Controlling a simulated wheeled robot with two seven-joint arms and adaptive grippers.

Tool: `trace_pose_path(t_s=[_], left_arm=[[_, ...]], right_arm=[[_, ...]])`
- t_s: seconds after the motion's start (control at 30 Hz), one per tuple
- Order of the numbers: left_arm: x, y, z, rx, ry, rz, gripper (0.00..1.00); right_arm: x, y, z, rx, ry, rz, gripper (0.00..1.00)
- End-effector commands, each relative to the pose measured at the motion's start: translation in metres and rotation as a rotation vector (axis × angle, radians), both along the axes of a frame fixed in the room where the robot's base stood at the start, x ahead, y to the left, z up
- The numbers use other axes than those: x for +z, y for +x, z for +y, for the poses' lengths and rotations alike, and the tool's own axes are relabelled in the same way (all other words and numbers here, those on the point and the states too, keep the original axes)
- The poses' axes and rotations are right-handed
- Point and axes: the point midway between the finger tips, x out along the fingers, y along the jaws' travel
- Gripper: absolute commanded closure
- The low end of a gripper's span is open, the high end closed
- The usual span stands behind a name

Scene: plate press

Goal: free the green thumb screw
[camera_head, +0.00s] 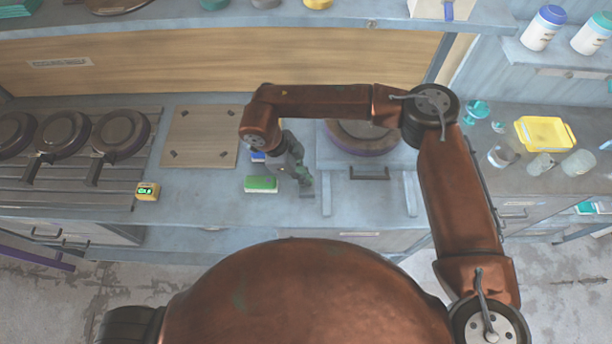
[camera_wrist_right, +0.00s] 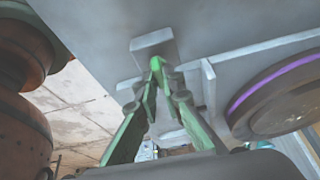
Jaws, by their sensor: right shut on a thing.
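My right gripper (camera_head: 301,177) reaches down to the worktop at the front left of the plate press (camera_head: 325,170). In the right wrist view its two fingers (camera_wrist_right: 157,72) close together on the small bright green thumb screw (camera_wrist_right: 156,64). The screw sits against a grey block (camera_wrist_right: 153,46) on a flat grey surface; most of it is hidden between the fingertips. In the head view I cannot make the screw out apart from the gripper. The press's round dark plate with a purple rim (camera_wrist_right: 284,97) is to the right. My left gripper is not in view.
A green-and-white block (camera_head: 261,184) and a blue one (camera_head: 258,157) lie just left of the gripper. A yellow tray (camera_head: 544,134) and jars stand right.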

Motion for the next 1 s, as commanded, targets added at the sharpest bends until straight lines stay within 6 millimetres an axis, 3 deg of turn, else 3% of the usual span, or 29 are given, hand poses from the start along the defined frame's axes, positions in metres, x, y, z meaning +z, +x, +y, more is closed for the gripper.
trace_pose_path(t_s=[0.67, 0.7, 0.9, 1.0], left_arm=[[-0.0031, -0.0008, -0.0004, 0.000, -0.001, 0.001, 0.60], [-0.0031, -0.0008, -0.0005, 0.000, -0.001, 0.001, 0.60], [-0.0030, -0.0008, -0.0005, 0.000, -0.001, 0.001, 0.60], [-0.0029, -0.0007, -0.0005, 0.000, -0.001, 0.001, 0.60]], right_arm=[[-0.0027, -0.0014, -0.0008, 0.059, -0.002, 0.004, 1.00], [-0.0027, -0.0015, -0.0007, 0.059, -0.002, 0.004, 0.89], [-0.0015, -0.0010, -0.0003, 0.058, -0.001, 0.002, 0.76], [-0.0010, -0.0008, -0.0002, 0.057, 0.000, 0.001, 0.75]])
